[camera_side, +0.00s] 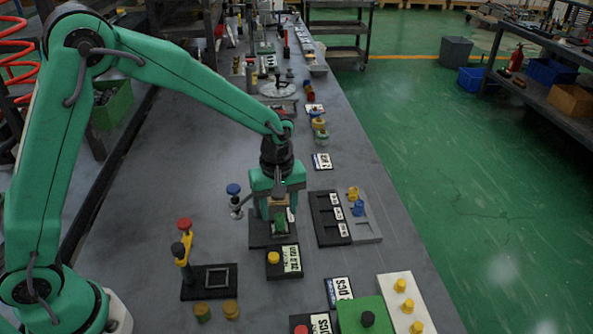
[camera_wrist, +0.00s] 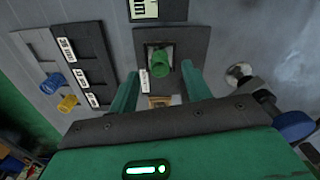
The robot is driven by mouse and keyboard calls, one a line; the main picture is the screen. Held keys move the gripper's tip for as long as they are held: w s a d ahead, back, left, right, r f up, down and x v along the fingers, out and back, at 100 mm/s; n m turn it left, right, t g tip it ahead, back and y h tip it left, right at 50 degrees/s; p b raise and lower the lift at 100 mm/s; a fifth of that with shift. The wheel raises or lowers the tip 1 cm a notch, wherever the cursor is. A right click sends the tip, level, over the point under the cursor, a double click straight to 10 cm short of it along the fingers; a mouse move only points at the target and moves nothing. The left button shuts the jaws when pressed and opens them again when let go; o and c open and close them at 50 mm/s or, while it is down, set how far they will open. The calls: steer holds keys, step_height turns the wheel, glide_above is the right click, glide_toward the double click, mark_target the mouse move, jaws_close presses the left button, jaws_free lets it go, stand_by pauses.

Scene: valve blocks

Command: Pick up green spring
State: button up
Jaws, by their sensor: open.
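The green spring (camera_wrist: 160,64) is a short green cylinder in the square recess of a dark block (camera_wrist: 181,43) in the wrist view. In the side view the spring (camera_side: 280,224) shows as a small green shape low between my fingers, partly hidden. My gripper (camera_side: 279,208) points down over the block. It also shows in the wrist view (camera_wrist: 158,74), with one green finger on each side of the spring and gaps between. The fingers are open and hold nothing.
A dark box with a yellow button (camera_side: 273,258) stands in front of the block. A dark three-slot tray (camera_side: 325,218) and a grey tray with yellow and blue parts (camera_side: 362,222) lie to the right. A blue-knobbed valve (camera_side: 234,190) stands close on the left.

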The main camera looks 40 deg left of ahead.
mark_target(279, 216)
steer(key=shift+f, duration=1.6)
jaws_close()
